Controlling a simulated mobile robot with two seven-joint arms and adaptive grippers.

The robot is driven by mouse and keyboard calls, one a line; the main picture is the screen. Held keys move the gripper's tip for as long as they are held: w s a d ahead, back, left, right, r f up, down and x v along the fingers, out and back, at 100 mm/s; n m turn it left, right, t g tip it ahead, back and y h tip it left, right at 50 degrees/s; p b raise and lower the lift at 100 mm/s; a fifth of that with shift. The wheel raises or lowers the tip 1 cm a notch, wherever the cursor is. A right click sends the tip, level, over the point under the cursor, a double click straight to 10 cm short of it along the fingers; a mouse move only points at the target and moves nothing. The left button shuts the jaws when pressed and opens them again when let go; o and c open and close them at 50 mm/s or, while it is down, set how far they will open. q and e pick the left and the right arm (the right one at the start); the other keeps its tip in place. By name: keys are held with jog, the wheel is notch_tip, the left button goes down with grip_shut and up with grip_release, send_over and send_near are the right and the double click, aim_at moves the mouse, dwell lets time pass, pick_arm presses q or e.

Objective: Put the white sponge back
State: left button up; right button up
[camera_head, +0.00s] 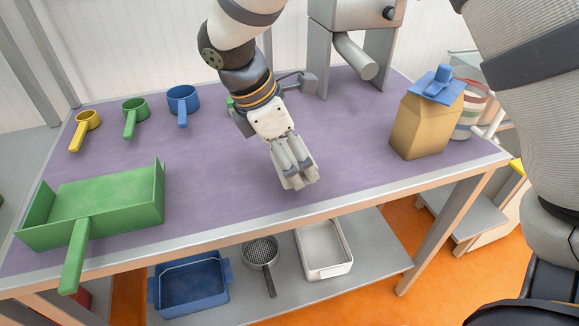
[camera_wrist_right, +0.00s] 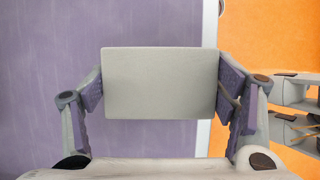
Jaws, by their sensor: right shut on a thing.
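The white sponge (camera_wrist_right: 160,83) is a flat, pale rectangular block in the right wrist view. It sits between the two fingers of my right gripper (camera_wrist_right: 163,88), which is shut on its left and right ends. In the head view my right gripper (camera_head: 295,178) points down over the front middle of the purple tabletop (camera_head: 220,165), near its front edge. There the fingers largely hide the sponge, and I cannot tell the gap to the table.
A green scoop (camera_head: 105,195) lies at front left. Yellow (camera_head: 87,122), green (camera_head: 134,110) and blue (camera_head: 183,99) cups stand behind it. A brown bag (camera_head: 425,125) with a blue clip stands at right. Blue (camera_head: 190,288) and white (camera_head: 323,250) trays and a strainer (camera_head: 261,252) are on the lower shelf.

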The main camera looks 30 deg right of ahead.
pick_arm(q)
jog(key=shift+s+f, duration=0.35)
jog(key=shift+s, duration=0.05)
pick_arm(e)
jog(key=f, duration=0.4)
jog(key=shift+w+d, duration=0.1)
jog(key=shift+w, duration=0.25)
jog(key=shift+f, duration=0.1)
jog(key=shift+f, duration=0.1)
jog(key=o, duration=1.1)
pick_arm(q)
jog(key=shift+w+r, duration=0.1)
pick_arm(e)
jog(key=v, duration=1.2)
jog(key=shift+r, duration=0.2)
